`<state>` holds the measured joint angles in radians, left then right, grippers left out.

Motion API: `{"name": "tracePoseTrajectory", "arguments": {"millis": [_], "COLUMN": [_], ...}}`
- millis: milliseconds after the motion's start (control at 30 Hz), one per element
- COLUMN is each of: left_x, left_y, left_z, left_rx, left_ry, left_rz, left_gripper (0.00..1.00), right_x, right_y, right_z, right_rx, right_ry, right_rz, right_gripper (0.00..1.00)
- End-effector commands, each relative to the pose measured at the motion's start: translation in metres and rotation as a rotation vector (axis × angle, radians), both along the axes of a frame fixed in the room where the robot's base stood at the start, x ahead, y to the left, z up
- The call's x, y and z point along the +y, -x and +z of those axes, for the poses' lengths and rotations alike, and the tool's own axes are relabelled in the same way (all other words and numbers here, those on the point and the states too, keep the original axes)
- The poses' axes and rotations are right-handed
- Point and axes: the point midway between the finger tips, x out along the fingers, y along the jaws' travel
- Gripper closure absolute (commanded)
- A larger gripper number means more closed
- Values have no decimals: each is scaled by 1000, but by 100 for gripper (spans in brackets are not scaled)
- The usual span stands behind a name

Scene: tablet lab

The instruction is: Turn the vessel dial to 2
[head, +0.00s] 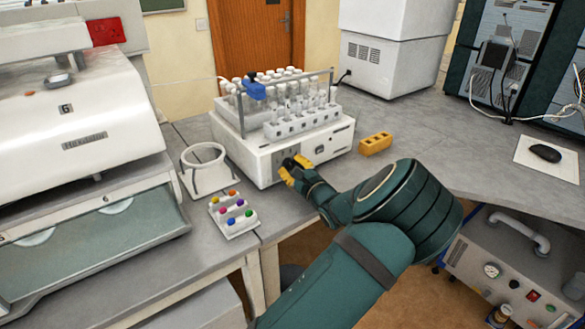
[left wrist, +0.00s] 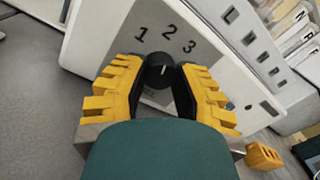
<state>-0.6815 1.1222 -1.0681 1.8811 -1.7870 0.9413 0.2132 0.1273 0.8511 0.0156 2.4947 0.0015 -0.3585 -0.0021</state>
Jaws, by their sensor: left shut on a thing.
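In the head view the fingers hide most of the dial. My right gripper is not in view.
A rack of capped tubes (head: 300,118) stands on the machine. A white ring holder (head: 203,170) and a tray of coloured caps (head: 233,217) are to the left. A yellow block (head: 375,143) lies to the right on the grey bench (head: 440,135), which has free room there.

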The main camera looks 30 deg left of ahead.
Motion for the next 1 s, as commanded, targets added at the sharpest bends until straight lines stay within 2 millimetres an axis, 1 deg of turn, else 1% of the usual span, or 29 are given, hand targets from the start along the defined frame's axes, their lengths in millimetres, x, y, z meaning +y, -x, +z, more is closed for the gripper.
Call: {"name": "tracePoseTrajectory", "arguments": {"millis": [500,533,600,900,1000], "left_x": [2,2,2,0,-5], "left_y": [1,1,0,0,2], "left_z": [1,1,1,0,0], "left_rx": [-22,-21,-21,-20,-20], "left_ry": [6,5,6,7,7], "left_rz": [4,4,3,1,0], "left_gripper": [100,59,36,36,36], "right_x": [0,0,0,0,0], "right_y": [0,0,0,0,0], "right_z": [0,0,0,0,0], "right_rx": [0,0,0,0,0], "right_ry": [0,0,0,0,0], "right_rz": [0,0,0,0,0], "right_gripper": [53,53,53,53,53]}}
